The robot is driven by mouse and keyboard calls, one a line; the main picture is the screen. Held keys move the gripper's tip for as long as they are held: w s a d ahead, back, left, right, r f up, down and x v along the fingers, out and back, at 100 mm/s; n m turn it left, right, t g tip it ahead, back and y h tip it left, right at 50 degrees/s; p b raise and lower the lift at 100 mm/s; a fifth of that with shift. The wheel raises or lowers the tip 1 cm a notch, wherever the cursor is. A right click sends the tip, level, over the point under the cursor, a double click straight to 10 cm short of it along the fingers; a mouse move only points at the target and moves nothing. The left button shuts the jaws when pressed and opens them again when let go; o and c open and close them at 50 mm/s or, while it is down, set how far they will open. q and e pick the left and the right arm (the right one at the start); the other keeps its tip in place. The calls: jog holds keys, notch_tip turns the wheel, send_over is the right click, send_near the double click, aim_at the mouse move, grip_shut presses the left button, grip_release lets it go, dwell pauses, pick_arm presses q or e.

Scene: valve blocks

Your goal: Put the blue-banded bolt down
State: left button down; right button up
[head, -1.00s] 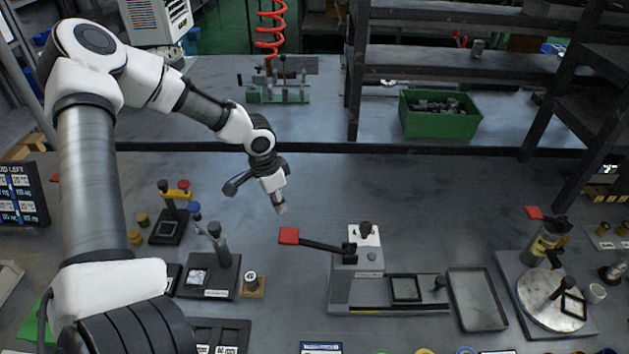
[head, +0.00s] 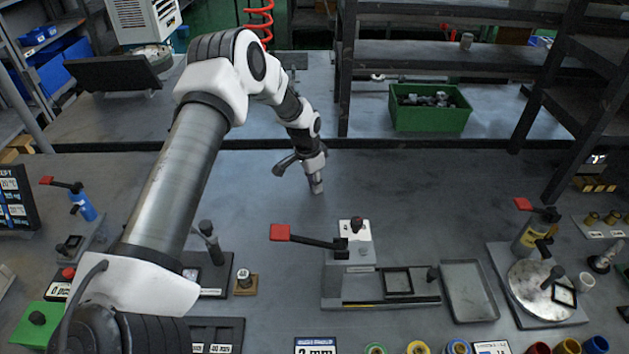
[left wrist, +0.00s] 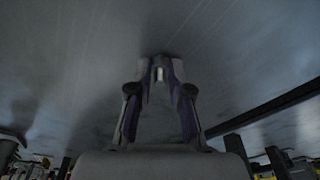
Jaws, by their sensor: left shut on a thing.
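My left gripper (head: 316,184) hangs pointing down over bare grey tabletop, behind the red-handled lever press (head: 346,270). In the left wrist view its fingers (left wrist: 159,72) are closed together around a small pale piece (left wrist: 159,74) at the tips. This piece is probably the bolt, but no blue band shows and its shape is too small to tell. In the head view the bolt is hidden by the fingers or too small to make out. I cannot tell whether it touches the table. My right gripper is not in view.
An empty grey tray (head: 470,316) lies right of the press. A round plate fixture (head: 540,290) stands further right. A green bin (head: 430,122) of dark parts sits at the back beside shelf posts. Several coloured cups line the front edge. Tabletop around my gripper is clear.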

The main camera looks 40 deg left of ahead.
pick_arm(q)
jog(key=shift+f, duration=0.15)
jog(key=c, duration=1.1)
grip_release()
